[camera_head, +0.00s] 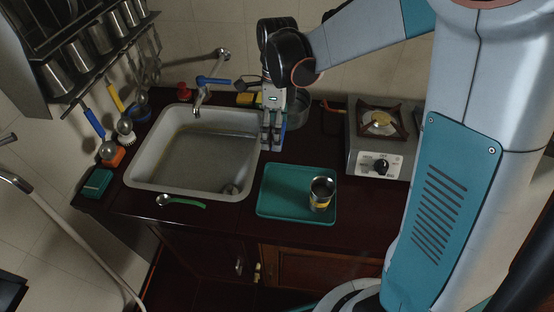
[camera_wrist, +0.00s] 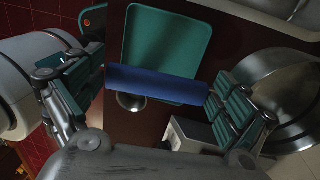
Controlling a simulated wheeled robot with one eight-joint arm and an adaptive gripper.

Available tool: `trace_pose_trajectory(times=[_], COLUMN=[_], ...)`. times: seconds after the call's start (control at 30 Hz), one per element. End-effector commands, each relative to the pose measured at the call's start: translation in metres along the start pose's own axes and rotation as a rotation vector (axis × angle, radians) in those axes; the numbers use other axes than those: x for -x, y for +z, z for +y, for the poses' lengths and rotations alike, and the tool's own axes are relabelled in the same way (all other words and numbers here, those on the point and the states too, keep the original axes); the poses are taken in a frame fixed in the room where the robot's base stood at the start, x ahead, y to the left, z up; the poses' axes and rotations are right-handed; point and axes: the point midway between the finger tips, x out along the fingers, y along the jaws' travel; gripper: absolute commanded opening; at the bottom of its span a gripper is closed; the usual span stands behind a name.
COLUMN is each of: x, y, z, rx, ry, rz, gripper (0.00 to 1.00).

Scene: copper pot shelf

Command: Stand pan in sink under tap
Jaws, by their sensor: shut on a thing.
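The metal pan (camera_head: 298,110) stands on the counter at the right edge of the sink (camera_head: 143,165), partly hidden behind my gripper (camera_head: 271,140). In the wrist view the round metal pan (camera_wrist: 290,85) is at the right. A blue handle (camera_wrist: 155,84) crosses between the fingers of my gripper (camera_wrist: 150,98); its right end is hidden by the right finger. My gripper is shut on the pan's handle, pointing down. The tap (camera_head: 199,98) reaches over the back of the sink, with a blue lever (camera_head: 213,80) nearby. The sink basin is empty apart from the drain.
A green tray (camera_head: 270,205) with a metal can (camera_head: 321,190) lies right of the sink. A stove (camera_head: 372,160) stands further right. A green-handled spoon (camera_head: 185,202) lies in front of the sink. Utensils hang at the left wall.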

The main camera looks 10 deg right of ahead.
Motion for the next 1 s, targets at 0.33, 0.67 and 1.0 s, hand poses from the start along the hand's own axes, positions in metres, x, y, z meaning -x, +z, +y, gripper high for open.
trace_pose_trajectory(times=[0.33,0.67,1.0], x=[-0.086,-0.119,-0.159], y=[0.0,0.0,0.0], z=[-0.013,-0.019,-0.025], rx=[0.0,0.0,0.0], ry=[-0.001,-0.001,-0.001], rz=[0.0,0.0,0.0], gripper=[0.44,0.44,0.44])
